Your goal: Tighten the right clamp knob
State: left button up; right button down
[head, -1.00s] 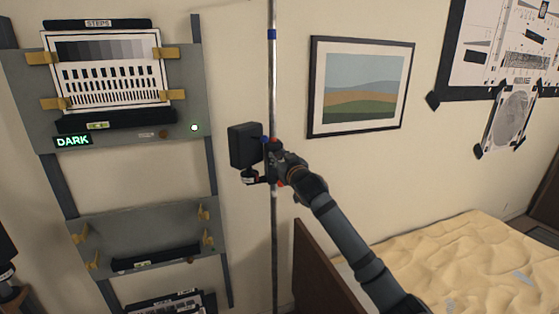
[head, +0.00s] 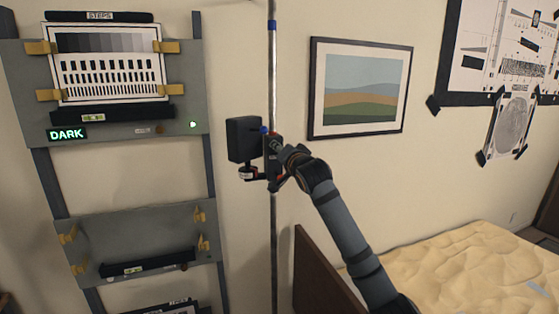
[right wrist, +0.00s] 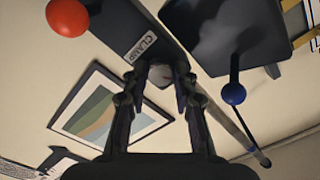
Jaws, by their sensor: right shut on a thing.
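The dark clamp (head: 271,160) sits on the upright pole and carries a black box (head: 243,139) on its left side. In the right wrist view the clamp body (right wrist: 118,22) bears a "CLAMP" label. My right gripper (head: 279,147) reaches it from the right. In the right wrist view, my right gripper (right wrist: 160,88) has its fingers closed on the sides of a pale grey knob (right wrist: 160,75) on the clamp's face. A red ball knob (right wrist: 67,17) and a blue ball knob (right wrist: 233,94) stand apart from the fingers. My left gripper is out of view.
The pole (head: 273,80) runs vertically before the wall. A rack with a chart board (head: 108,62) and a lit "DARK" sign (head: 67,134) stands left. A framed picture (head: 361,88) hangs right of the pole. A bed (head: 470,260) with a dark headboard (head: 322,278) is lower right.

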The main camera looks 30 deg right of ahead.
jog(key=m+b, duration=0.3)
jog(key=m, duration=0.1)
jog(key=shift+f, duration=0.2)
jog(key=shift+r+m+b, duration=0.1)
jog(key=shift+m+b, duration=0.8)
jog(key=shift+b, duration=0.1)
jog(key=c, duration=1.1)
grip_release()
jog(key=shift+o, duration=0.2)
jog(key=shift+s+r, duration=0.1)
jog(key=shift+s, duration=0.2)
jog(key=v, duration=1.1)
jog(key=shift+s, duration=0.2)
